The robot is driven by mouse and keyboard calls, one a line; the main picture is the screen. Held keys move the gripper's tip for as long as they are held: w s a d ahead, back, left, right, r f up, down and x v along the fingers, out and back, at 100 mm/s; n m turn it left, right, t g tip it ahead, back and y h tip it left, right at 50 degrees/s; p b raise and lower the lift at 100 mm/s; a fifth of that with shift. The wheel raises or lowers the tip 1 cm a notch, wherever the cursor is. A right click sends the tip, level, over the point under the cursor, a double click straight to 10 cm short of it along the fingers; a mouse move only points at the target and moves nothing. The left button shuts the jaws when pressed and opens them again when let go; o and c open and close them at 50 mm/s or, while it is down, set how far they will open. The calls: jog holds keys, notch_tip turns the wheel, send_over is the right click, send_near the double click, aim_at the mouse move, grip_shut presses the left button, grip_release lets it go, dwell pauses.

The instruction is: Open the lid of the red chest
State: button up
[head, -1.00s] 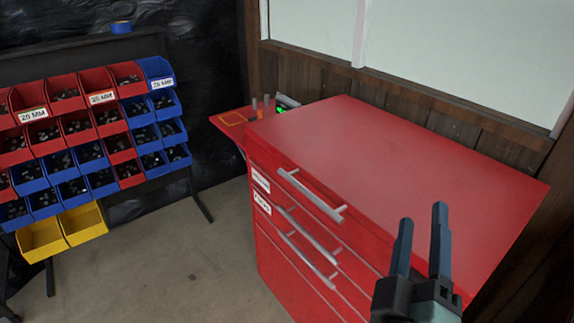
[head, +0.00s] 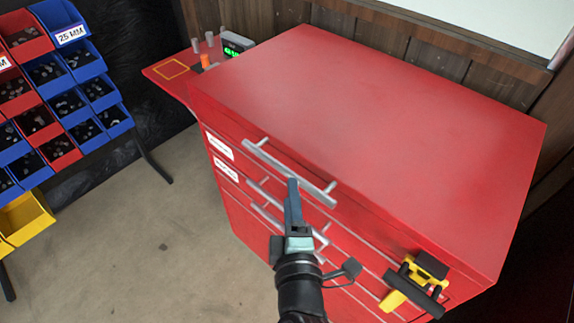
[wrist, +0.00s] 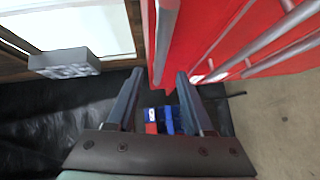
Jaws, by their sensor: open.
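The red chest (head: 390,130) stands against the wooden wall, its flat lid down. A long silver handle (head: 290,172) runs along the upper front, with more handles below it. My gripper (head: 292,190) is open at the chest's front, its fingers pointing up at the middle of the top handle. In the wrist view my gripper (wrist: 160,80) shows two spread fingers, with a silver handle bar (wrist: 165,40) appearing between and beyond their tips. I cannot tell whether they touch it. The red chest front (wrist: 210,35) fills the upper right there.
A yellow and black device (head: 420,280) is at the chest's front right. A red side shelf (head: 172,78) holds small cylinders and a display box (head: 236,44) with green digits. Red and blue parts bins (head: 60,90) stand at left. The floor (head: 165,230) between is clear.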

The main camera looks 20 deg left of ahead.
aim_at(288, 171)
jog(key=p+x, duration=0.1)
jog(key=x, duration=0.6)
jog(key=shift+w+a+p, duration=0.1)
jog(key=shift+w+p, duration=0.05)
jog(key=shift+p, duration=0.25)
grip_shut()
dwell(1.0)
